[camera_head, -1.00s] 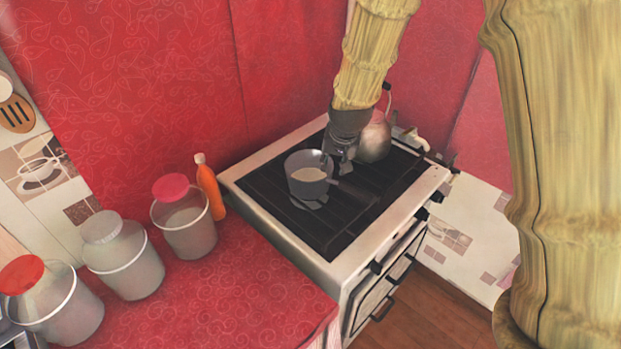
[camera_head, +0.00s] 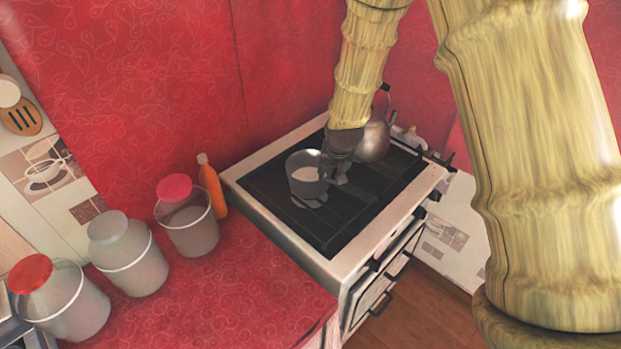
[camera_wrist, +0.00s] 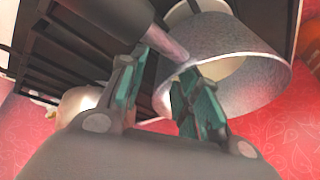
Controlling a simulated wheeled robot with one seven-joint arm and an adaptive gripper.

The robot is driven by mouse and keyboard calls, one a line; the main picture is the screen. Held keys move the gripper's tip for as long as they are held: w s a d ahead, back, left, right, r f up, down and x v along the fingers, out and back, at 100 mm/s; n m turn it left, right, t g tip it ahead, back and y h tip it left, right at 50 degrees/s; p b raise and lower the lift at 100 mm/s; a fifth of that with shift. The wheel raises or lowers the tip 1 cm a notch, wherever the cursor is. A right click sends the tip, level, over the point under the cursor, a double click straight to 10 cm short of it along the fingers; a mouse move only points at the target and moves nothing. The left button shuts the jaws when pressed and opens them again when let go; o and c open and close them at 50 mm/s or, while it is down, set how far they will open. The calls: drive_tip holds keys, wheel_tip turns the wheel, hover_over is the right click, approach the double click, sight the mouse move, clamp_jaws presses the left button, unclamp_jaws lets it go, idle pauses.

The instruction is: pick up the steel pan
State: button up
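The steel pan (camera_head: 303,186), a grey round pan with a pale inside, sits upright on the dark stove top (camera_head: 270,205).
A metal kettle (camera_head: 374,140) stands close behind my wrist on the stove. Several lidded jars, such as the pink-lidded one (camera_head: 190,232), and an orange bottle (camera_head: 212,188) stand on the red counter (camera_head: 235,290) at left. The red wall (camera_head: 150,80) rises behind.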

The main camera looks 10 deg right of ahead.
sight(367, 195)
clamp_jaws()
drive_tip(key=shift+r, duration=0.2)
idle(0.6)
drive_tip(key=shift+w+r+b, duration=0.1)
drive_tip(key=shift+r+b, duration=0.8)
drive_tip(key=shift+r, duration=0.7)
drive_tip(key=shift+s+d+r+b, duration=0.25)
drive_tip(key=shift+s+d+b, duration=0.55)
drive_tip(key=shift+s, duration=1.7)
drive_tip(key=shift+s+d+r+b, duration=0.25)
drive_tip(key=shift+s+d+b, duration=0.5)
drive_tip(key=shift+s, duration=1.7)
drive_tip(key=shift+s+d+r+b, duration=0.25)
drive_tip(key=shift+s+d+b, duration=0.55)
drive_tip(key=shift+s, duration=1.7)
